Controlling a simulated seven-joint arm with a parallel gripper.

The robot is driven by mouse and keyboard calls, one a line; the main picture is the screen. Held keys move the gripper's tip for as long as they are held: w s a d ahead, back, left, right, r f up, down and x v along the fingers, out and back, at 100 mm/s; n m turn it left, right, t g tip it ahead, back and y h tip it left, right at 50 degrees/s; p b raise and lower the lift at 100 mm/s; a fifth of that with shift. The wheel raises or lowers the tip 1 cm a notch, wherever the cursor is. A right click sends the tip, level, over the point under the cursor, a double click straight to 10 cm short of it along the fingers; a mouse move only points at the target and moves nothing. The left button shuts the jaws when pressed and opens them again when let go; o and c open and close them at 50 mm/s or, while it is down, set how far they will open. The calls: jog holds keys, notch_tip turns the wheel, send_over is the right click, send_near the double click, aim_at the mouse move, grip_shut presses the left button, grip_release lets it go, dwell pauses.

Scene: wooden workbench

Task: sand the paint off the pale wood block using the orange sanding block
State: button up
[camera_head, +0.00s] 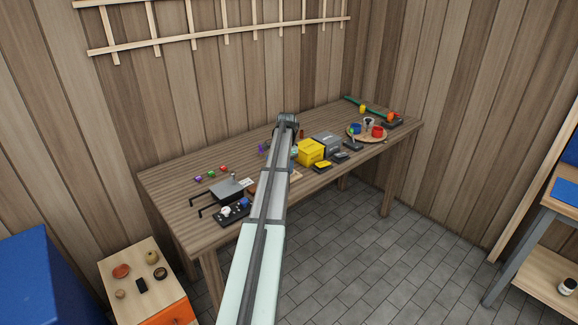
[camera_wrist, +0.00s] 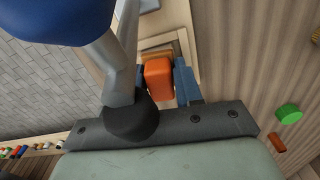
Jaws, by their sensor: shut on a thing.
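The orange sanding block (camera_wrist: 159,82) is held between the two blue fingers of my gripper (camera_wrist: 160,76) in the wrist view. Just beyond it lies a pale wood piece (camera_wrist: 157,43) with a tan, frame-like edge, probably the pale wood block. The sanding block hides part of it, and I cannot tell whether the two touch or how much paint is on it. In the head view my arm hides the gripper, the sanding block and most of the work spot.
On the wooden workbench (camera_head: 172,185), a yellow box (camera_head: 311,151) and a grey box (camera_head: 327,143) stand right of my arm. A round tray (camera_head: 353,136) with cups is farther right. A green cylinder (camera_wrist: 289,113) shows in the wrist view.

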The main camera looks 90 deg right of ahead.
jog(key=shift+w+a, duration=0.4)
jog(key=shift+a, duration=0.05)
jog(key=s+d, duration=0.2)
jog(key=shift+s+d, duration=0.2)
jog(key=shift+d, duration=0.15)
notch_tip(320, 180, up, 8)
jog(key=shift+r, duration=0.15)
jog(key=shift+w, duration=0.1)
